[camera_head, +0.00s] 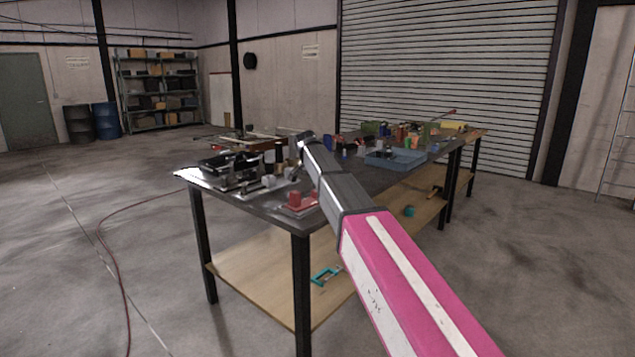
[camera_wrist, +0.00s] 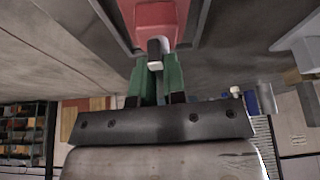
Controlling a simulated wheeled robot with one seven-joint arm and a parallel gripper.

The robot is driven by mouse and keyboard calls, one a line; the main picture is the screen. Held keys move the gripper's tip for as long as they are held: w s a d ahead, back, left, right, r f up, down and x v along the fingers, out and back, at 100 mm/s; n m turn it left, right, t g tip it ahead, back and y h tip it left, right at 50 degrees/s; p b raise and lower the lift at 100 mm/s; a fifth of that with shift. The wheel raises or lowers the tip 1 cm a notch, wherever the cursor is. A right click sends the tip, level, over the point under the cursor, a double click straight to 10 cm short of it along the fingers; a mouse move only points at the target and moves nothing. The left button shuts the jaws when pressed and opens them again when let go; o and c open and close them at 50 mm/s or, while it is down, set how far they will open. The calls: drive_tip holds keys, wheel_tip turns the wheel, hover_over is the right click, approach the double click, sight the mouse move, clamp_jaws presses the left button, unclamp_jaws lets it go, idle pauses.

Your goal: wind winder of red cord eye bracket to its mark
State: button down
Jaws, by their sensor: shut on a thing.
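The red cord eye bracket (camera_wrist: 155,14) is at the top middle of the wrist view, just beyond my fingertips. A small dark winder with a pale end (camera_wrist: 154,48) projects from it toward me. My gripper (camera_wrist: 155,66) has green fingers, shut on this winder, one on each side. In the head view a red piece (camera_head: 297,199), seemingly the same bracket, sits near the front corner of the dark workbench (camera_head: 262,211). My fingers cannot be made out there. No mark for the winder can be made out in either view.
Dark equipment (camera_head: 232,167) stands on the bench's left end. A blue tray (camera_head: 395,158) and several small coloured items lie farther back on it. A teal clamp (camera_head: 325,276) lies on the lower wooden shelf (camera_head: 262,282). A red hose (camera_head: 112,255) crosses the open floor at left.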

drive_tip(key=shift+m, duration=0.6)
drive_tip(key=shift+g, duration=0.3)
drive_tip(key=c, duration=1.2)
unclamp_jaws()
drive_tip(key=v, duration=1)
drive_tip(key=shift+s+a+r, duration=0.15)
drive_tip(key=shift+a+r, duration=0.1)
drive_tip(key=shift+a, duration=0.1)
